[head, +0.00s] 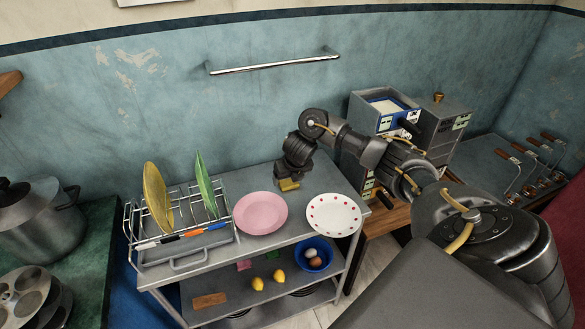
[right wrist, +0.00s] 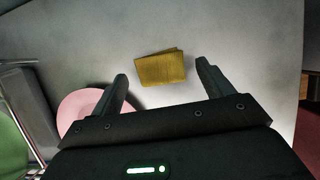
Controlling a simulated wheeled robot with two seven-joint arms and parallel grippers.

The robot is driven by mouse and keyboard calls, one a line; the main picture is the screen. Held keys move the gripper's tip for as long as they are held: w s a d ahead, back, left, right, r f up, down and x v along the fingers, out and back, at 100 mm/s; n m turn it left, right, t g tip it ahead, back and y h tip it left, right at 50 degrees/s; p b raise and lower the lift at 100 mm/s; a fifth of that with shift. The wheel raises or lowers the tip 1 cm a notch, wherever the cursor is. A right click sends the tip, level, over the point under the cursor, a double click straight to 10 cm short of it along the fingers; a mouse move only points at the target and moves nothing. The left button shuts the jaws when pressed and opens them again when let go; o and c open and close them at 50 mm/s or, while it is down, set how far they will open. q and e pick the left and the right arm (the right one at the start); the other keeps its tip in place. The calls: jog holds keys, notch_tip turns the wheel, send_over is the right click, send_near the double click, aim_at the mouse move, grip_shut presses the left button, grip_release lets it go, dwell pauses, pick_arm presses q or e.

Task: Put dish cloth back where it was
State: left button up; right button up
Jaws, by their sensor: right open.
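The dish cloth (head: 289,185) is a small, folded yellow cloth on the top of the grey metal table (head: 318,178). In the right wrist view the cloth (right wrist: 161,67) lies flat in the space between my two fingers, with a gap on each side. My right gripper (head: 291,174) is open and empty, pointing down just above the cloth. In the head view it partly hides the cloth. My left gripper is not in view. A bare metal rail (head: 275,64) is fixed to the blue wall above the table.
A pink plate (head: 260,213) and a white plate with red dots (head: 333,214) stand close to the cloth. A wire dish rack (head: 180,238) with upright plates is at the left. Metal appliances (head: 440,125) stand at the right behind my arm. The lower shelf holds a blue bowl (head: 325,247).

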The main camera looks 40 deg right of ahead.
jog(key=p+v, duration=0.5)
jog(key=v, duration=0.5)
jog(key=shift+s+r, duration=0.1)
